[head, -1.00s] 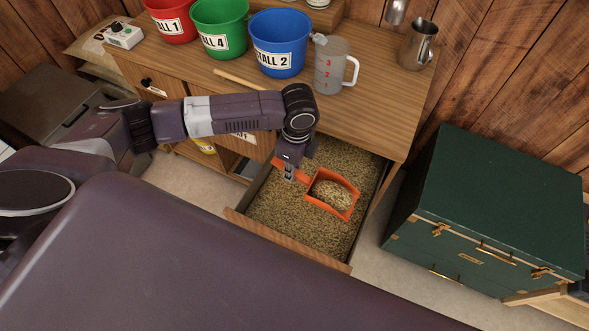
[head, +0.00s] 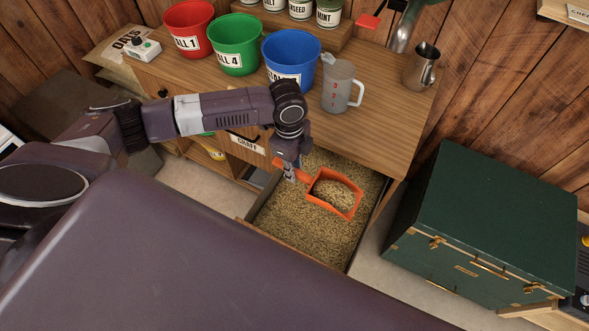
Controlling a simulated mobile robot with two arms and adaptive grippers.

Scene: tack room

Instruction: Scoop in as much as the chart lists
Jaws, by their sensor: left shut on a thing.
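My left gripper (head: 290,175) is shut on the handle of an orange scoop (head: 351,206) above or on the grain in the open drawer (head: 255,232). The scoop holds pale grain (head: 334,193); I cannot tell whether its underside touches the grain below. On the counter stand a red bucket (head: 187,28), a green bucket marked ALL 4 (head: 234,42) and a blue bucket (head: 283,60) with its label partly hidden by my arm. A clear measuring jug (head: 337,88) with red marks stands right of the blue bucket. The chart cannot be made out. My right gripper is not in view.
A metal jug (head: 421,66) stands at the counter's right end. Labelled tins (head: 300,8) stand on a raised shelf behind the buckets. A small white device (head: 144,48) is at the left. A green trunk (head: 495,215) stands right of the drawer. The counter's right front is clear.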

